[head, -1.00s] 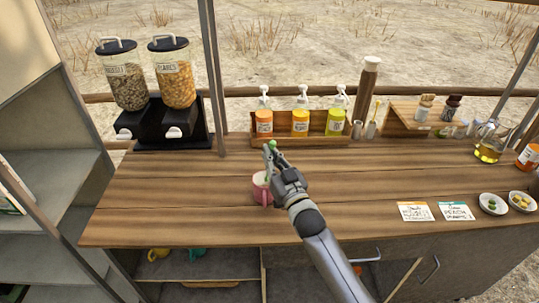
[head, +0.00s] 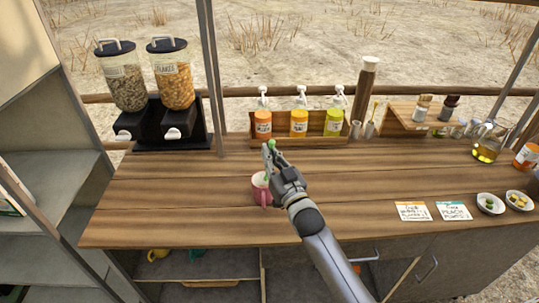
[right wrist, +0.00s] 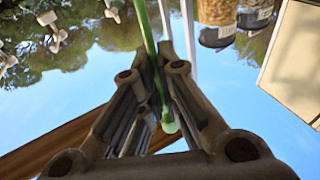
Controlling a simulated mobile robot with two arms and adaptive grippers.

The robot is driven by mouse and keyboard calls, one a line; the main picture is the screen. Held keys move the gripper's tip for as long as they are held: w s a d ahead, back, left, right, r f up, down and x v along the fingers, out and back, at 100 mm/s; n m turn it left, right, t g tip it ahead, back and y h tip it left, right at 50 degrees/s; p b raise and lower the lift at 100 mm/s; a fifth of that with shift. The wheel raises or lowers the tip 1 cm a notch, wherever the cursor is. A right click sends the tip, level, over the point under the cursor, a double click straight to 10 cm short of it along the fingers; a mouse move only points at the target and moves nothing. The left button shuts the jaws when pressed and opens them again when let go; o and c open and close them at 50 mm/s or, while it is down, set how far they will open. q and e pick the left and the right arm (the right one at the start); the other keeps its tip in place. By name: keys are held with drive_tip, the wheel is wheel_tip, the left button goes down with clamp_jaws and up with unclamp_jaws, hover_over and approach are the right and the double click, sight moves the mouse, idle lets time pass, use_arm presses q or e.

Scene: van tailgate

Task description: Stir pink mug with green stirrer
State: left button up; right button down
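The pink mug (head: 264,195) stands on the wooden counter near its front edge, with its handle toward me. My right gripper (head: 269,160) is over the mug's right side and hides part of its rim. The gripper is shut on the green stirrer (head: 271,144), whose round green end shows at the fingertips. In the right wrist view the stirrer (right wrist: 147,30) runs between the fingers of my right gripper (right wrist: 166,52). The head view does not clearly show the stirrer's lower end, so I cannot tell how deep it is in the mug. My left gripper is not in view.
Two cereal dispensers (head: 150,115) stand at the back left by a post. A wooden rack (head: 285,138) of pump bottles is behind the mug. Cards (head: 412,211) and small bowls (head: 490,204) lie at the right. The counter left of the mug is clear.

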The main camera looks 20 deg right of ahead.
sight(273, 146)
drive_tip(key=shift+r+p, duration=2.2)
drive_tip(key=shift+r, duration=0.35)
drive_tip(key=shift+f, duration=0.1)
